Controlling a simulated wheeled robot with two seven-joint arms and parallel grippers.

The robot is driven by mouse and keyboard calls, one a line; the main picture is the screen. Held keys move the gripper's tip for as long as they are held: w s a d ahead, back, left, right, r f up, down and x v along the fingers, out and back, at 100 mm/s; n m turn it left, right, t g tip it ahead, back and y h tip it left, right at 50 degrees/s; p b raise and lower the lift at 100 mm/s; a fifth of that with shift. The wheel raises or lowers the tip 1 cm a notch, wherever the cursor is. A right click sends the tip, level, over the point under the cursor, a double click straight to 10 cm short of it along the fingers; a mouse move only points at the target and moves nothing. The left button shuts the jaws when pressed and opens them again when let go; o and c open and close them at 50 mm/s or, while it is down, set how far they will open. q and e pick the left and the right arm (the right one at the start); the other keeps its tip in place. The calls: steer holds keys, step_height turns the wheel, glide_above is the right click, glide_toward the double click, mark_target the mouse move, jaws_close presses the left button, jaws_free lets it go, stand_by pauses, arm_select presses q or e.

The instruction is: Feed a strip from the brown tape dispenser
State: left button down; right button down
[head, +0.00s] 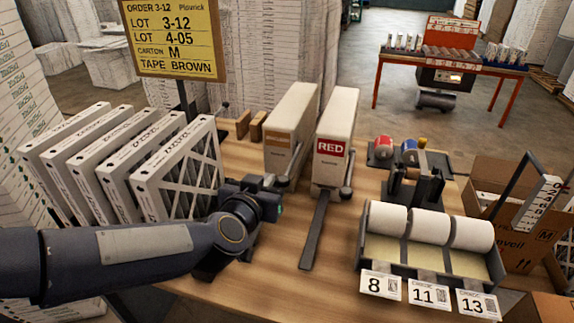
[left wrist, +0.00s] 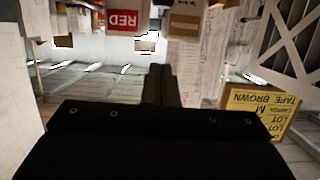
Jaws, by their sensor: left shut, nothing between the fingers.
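The brown tape dispenser (head: 290,125) is a tall cream box with a brown label, standing on the wooden table. Its brown label (left wrist: 185,24) also shows at the top of the left wrist view, upside down. A dark lever sits low on its right side, close to my gripper. My left gripper (head: 272,196) is in front of the dispenser, shut and empty; its closed fingers (left wrist: 160,75) show in the left wrist view. I cannot tell whether it touches the dispenser. My arm hides the table in front of the dispenser. My right gripper is not in view.
A red-labelled dispenser (head: 335,135) stands close on the right, with a long dark chute (head: 315,230). White framed filters (head: 150,165) stand at left. A rack of white rolls (head: 430,227) is at right. A yellow order sign (head: 175,40) reads tape brown.

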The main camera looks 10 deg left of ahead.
arm_select(q)
steer(key=shift+s+d, duration=0.1)
steer(key=w+f+b, duration=0.2)
steer(key=w+f, duration=0.4)
steer(key=w, duration=0.3)
steer(key=shift+w+f+b, duration=0.25)
steer(key=shift+w+b, duration=0.1)
steer(key=shift+b, duration=0.05)
steer(key=shift+d, duration=0.1)
